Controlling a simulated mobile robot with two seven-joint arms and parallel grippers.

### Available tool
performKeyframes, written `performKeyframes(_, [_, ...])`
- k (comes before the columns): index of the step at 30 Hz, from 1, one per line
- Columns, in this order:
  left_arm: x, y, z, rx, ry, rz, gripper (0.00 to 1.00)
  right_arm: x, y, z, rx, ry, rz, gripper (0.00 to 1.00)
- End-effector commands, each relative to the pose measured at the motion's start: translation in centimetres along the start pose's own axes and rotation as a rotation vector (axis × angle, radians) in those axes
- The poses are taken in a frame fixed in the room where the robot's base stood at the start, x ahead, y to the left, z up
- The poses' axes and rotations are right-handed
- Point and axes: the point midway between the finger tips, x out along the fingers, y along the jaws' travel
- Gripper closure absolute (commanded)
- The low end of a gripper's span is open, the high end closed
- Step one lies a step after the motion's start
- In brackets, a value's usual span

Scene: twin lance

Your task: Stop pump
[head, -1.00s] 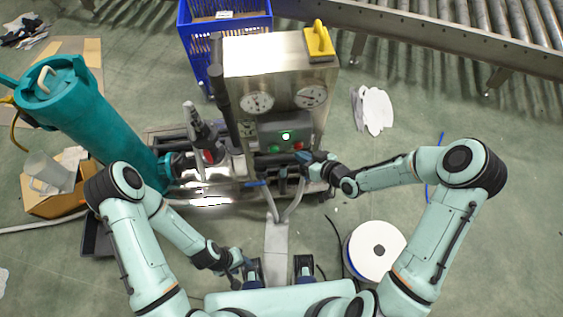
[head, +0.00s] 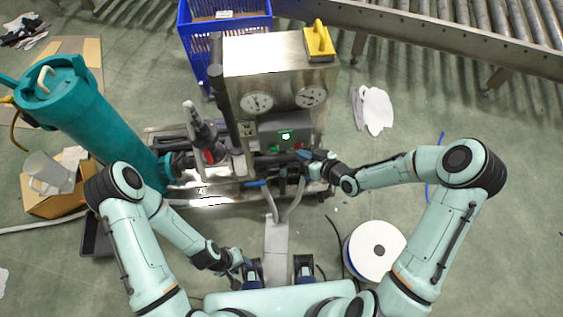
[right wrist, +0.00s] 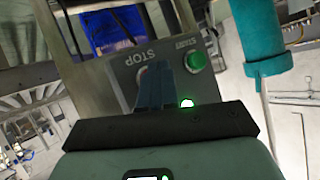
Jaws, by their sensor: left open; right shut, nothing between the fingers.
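The pump's steel cabinet (head: 275,75) carries a grey control panel (head: 268,130). Its lamp (head: 286,136) is lit green. A green button (head: 274,149) and a red button (head: 298,146) sit below the lamp. My right gripper (head: 305,157) is shut and empty at the red button. In the right wrist view, its fingers (right wrist: 165,86) overlap the spot under the STOP label and hide most of the stop button; I cannot tell whether they touch it. The green START button (right wrist: 197,61) is to the right of them. My left gripper (head: 240,269) is open, low and away from the panel.
A teal cylinder (head: 90,115) leans at the left, with pipes (head: 210,140) between it and the cabinet. A blue crate (head: 190,50) stands behind. A yellow object (head: 318,40) sits on the cabinet. A white reel (head: 375,250) lies on the floor at right.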

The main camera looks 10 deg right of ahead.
Motion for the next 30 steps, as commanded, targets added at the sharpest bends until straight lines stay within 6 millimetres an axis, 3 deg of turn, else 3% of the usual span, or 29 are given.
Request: performKeyframes(30, [0.77,-0.31,0.11,-0.001,-0.003,-0.001,0.57,-0.42,-0.31,0.31,0.000,0.000,0.000,1.00])
